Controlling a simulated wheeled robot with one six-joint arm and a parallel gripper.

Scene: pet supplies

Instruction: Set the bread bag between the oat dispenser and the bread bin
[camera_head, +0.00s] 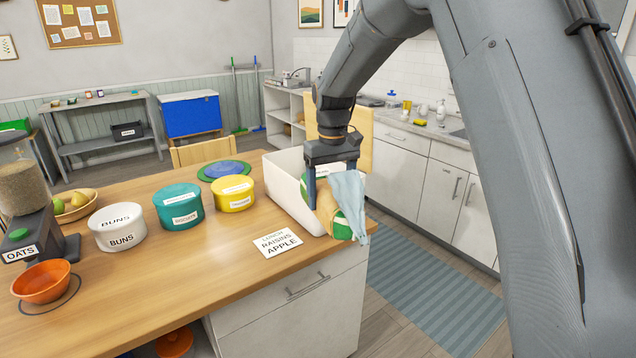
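My gripper (334,182) points down at the table's right end, with its fingers around a tan, green and white bag (342,222), which looks like the bread bag. A pale blue sheet-like part hangs at its right side. The bag is in front of the right end of a white open bin (282,196); I cannot tell whether it touches the bin. The oat dispenser (22,190), labelled OATS, stands at the far left with an orange bowl (41,282) in front. No readable label says bread; a white round tub (118,227) reads BUNS.
A teal tub (178,206) and a yellow tub (232,193) stand between the BUNS tub and the white bin. A card (278,242) lies near the front edge. Bare tabletop (150,285) lies in front of the tubs. A fruit bowl (76,207) is beside the dispenser.

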